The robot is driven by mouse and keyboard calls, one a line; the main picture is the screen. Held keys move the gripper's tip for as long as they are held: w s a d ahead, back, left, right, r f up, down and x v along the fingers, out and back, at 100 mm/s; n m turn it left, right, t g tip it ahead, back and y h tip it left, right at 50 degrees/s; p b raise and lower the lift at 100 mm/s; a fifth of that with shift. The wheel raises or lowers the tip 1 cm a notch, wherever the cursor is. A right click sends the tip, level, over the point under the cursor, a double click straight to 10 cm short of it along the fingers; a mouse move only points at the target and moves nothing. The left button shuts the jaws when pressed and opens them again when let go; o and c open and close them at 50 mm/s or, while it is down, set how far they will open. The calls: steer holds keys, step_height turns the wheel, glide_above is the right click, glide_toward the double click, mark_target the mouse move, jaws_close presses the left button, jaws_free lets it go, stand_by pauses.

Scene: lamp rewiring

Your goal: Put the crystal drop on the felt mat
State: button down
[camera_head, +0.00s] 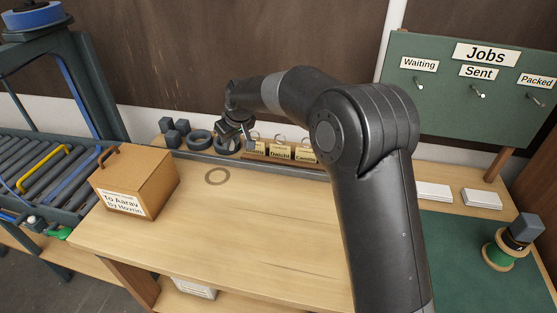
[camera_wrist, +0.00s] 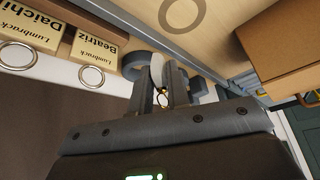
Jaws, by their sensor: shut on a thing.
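My gripper (camera_wrist: 160,85) is shut on a small pale piece (camera_wrist: 157,71), which looks like the crystal drop. A small gold ring shows between the fingers just below it. In the head view my gripper (camera_head: 238,130) hangs above the back edge of the table, by the grey rings and name tags; the drop cannot be made out there. A green mat (camera_head: 448,262), seemingly the felt mat, lies at the right end of the table, far from my gripper. My arm hides part of the table beside it.
A cardboard box (camera_head: 138,180) stands at the table's left, by a roller conveyor (camera_head: 40,170). Name tags (camera_head: 280,152) line the back ledge. A green spool (camera_head: 505,250) stands on the mat, with white stacks (camera_head: 482,198) behind. The table's middle is clear except a printed ring (camera_head: 217,176).

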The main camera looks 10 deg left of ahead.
steer(key=w+d+m, duration=0.1)
steer(key=w+d, duration=0.2)
steer(key=d, duration=1.5)
steer(key=w+d+m, duration=0.1)
steer(key=w+d, duration=0.1)
steer(key=d, duration=1.6)
steer(key=s+d+m+t+h, duration=0.1)
steer(key=s+d, duration=0.3)
steer(key=d, duration=1)
steer(key=s+d+r+m, duration=0.2)
steer(key=s+d, duration=1.2)
steer(key=d, duration=0.4)
steer(key=s+d+f+n+g+y, duration=0.1)
steer(key=s+d+n, duration=0.2)
steer(key=s+d, duration=0.8)
steer(key=s+d+f+n, duration=0.1)
steer(key=s+d+n, duration=0.1)
steer(key=s+d, duration=0.95)
glide_above(530, 301)
steer(key=s+d, duration=0.1)
steer(key=shift+n, duration=0.3)
steer(key=f, duration=0.6)
steer(key=shift+s+d+f, duration=0.1)
steer(key=shift+d, duration=0.1)
steer(key=shift+f, duration=2.05)
